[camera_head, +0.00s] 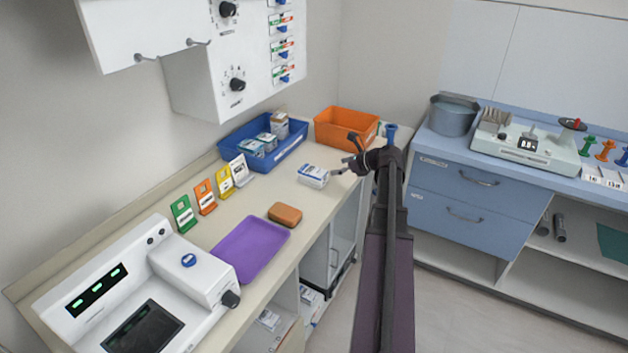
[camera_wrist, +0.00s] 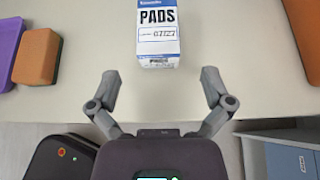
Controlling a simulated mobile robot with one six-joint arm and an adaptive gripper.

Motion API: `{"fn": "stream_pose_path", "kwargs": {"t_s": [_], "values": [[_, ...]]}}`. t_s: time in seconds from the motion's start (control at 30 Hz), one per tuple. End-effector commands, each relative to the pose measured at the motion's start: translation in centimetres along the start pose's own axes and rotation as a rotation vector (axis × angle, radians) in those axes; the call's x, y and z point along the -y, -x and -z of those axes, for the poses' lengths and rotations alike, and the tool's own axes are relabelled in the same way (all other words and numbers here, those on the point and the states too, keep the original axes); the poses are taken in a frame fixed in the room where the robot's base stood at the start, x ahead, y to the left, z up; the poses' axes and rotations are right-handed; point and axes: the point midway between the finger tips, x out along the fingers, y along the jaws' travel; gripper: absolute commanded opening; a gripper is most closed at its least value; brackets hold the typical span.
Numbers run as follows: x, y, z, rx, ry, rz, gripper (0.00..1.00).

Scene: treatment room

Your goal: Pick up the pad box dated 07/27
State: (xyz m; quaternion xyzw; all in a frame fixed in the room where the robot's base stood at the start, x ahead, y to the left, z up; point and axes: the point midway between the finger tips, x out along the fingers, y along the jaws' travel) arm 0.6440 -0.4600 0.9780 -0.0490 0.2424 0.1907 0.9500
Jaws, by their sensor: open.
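The pad box (camera_wrist: 158,36) is white and blue, and the wrist view shows "PADS" and the date 07/27 on its face. In the head view the box (camera_head: 313,176) lies on the beige counter, in front of the blue bin. My gripper (camera_wrist: 158,85) is open and empty in the wrist view, with its fingers apart and the box just beyond and between their tips. In the head view my gripper (camera_head: 345,166) is close to the box's right side, and I cannot tell whether it touches.
A blue bin (camera_head: 234,149) holding several boxes and an orange bin (camera_head: 325,137) stand behind. An orange-brown block (camera_head: 285,214) and a purple tray (camera_head: 237,262) lie to the left. Coloured cards (camera_head: 205,197) stand along the wall. Counter around the box is clear.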

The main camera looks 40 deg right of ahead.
Motion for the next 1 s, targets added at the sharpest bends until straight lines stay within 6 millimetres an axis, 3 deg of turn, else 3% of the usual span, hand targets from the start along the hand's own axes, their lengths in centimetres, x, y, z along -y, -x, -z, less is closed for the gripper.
{"fn": "stream_pose_path", "kwargs": {"t_s": [0.1, 0.3, 0.77, 1.0], "values": [[0.1, -2.1, 0.3, 0.000, 0.000, -0.001, 1.00], [0.1, -4.1, 0.2, -0.001, 0.000, 0.000, 1.00], [0.1, -4.5, 0.1, 0.000, -0.001, 0.002, 1.00], [-0.1, -6.1, 0.3, 0.000, -0.001, 0.001, 1.00]]}}
